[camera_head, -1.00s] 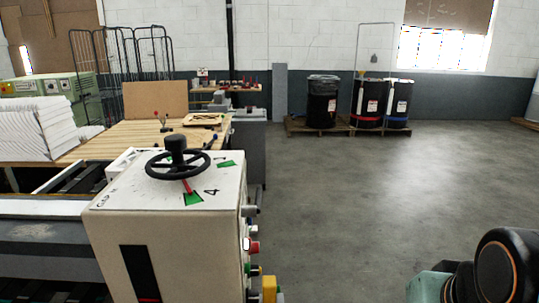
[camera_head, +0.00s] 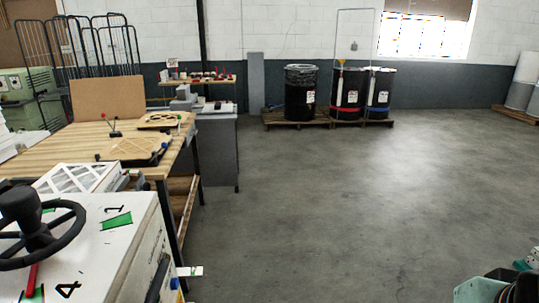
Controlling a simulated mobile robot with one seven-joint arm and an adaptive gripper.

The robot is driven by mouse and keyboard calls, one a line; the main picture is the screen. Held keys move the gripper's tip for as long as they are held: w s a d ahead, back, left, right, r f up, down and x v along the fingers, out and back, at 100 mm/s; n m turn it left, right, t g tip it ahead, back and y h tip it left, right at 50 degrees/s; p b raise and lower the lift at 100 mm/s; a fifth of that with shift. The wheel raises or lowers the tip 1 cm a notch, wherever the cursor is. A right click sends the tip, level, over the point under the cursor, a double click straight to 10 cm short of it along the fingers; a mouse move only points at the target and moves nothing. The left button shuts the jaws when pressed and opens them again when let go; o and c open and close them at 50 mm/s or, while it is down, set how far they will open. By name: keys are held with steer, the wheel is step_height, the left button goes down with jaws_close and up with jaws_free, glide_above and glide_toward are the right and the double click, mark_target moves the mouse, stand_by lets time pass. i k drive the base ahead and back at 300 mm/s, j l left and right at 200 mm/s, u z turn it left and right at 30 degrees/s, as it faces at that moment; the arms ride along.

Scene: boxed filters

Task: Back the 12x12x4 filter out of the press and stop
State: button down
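The white machine housing (camera_head: 105,245) with a black handwheel (camera_head: 38,225) and green dial marks fills the lower left; I take it to be the press. A white-framed filter with a crossed lattice face (camera_head: 75,178) lies just beyond the housing. Its near part is hidden, and I cannot tell whether it is inside the press or what size it is. My gripper's fingers are not visible. Only a teal and black part of my arm shows at the lower right corner.
A wooden bench (camera_head: 75,135) at the left holds flat tan framed pieces (camera_head: 135,148) and an upright brown board (camera_head: 108,97). Black drums (camera_head: 300,92) stand on pallets (camera_head: 295,120) by the back wall. The grey floor in the middle and right is clear.

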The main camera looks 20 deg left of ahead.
mark_target(93, 177)
steer(key=i+u, duration=0.15)
steer(key=i, duration=0.45)
steer(key=i+l+u, duration=0.15)
steer(key=i, duration=0.4)
steer(key=i+u, duration=0.45)
steer(key=i+l+u, duration=0.1)
steer(key=i+u, duration=0.65)
steer(key=i+j+u, duration=0.1)
steer(key=u, duration=0.25)
steer(key=i+l+u, duration=0.15)
steer(key=i+u, duration=0.2)
steer(key=i+j+u, duration=0.1)
steer(key=i+u, duration=0.35)
steer(key=u, duration=0.25)
steer(key=i+u, duration=0.35)
steer(key=i+j+u, duration=0.15)
steer(key=i, duration=0.5)
steer(key=k+j, duration=0.15)
steer(key=k, duration=0.15)
steer(key=i+l, duration=0.15)
steer(key=i, duration=0.2)
